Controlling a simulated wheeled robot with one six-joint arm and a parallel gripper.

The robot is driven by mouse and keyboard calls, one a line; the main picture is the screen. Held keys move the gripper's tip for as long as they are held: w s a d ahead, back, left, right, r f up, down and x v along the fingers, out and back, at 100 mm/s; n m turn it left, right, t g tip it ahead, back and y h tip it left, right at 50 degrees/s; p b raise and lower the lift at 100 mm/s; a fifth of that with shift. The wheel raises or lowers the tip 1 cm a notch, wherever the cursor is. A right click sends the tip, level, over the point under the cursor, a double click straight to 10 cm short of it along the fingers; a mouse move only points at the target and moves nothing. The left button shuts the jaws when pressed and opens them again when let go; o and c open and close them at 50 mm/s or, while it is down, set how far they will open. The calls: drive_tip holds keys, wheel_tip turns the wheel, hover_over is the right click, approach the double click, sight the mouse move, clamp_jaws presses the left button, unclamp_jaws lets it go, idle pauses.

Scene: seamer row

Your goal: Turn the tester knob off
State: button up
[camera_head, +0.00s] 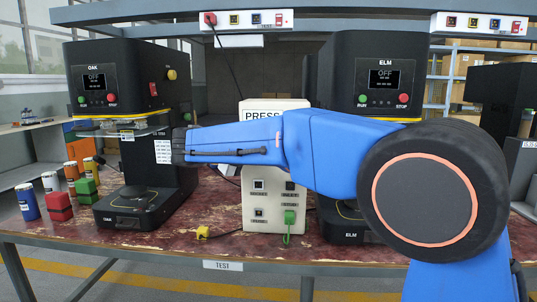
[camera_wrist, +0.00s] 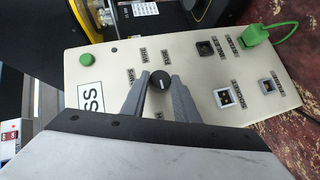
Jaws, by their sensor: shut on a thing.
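The tester is a cream-white box (camera_head: 256,217) standing between two black machines on the table, partly hidden behind my blue arm in the head view. Its face (camera_wrist: 205,75) fills the middle of the wrist view, turned sideways. A round black knob (camera_wrist: 159,80) with a light mark sits on that face, with small labels around it. My gripper (camera_wrist: 159,88) has one grey finger on each side of the knob and is shut on it. The knob's exact setting is too small to read. In the head view my arm hides the knob.
The OAK machine (camera_head: 120,70) stands left and the ELM machine (camera_head: 375,70) right. A green plug (camera_wrist: 283,33) with a cable is in the tester's lower part. A green button (camera_wrist: 85,62) is at its other end. Cans and small blocks lie at the table's left.

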drive_tip(key=shift+f+n+t+h, duration=0.3)
drive_tip(key=shift+n+t+h, duration=0.55)
drive_tip(key=shift+n, duration=0.4)
drive_tip(key=shift+f+n+t+h, duration=0.25)
drive_tip(key=shift+n+t+h, duration=0.4)
drive_tip(key=shift+n+h, duration=0.45)
drive_tip(key=shift+n, duration=0.25)
drive_tip(key=o, duration=1.1)
drive_tip(key=shift+c, duration=0.2)
drive_tip(key=v, duration=1.7)
drive_tip(key=shift+s, duration=0.3)
drive_tip(key=shift+f, duration=0.1)
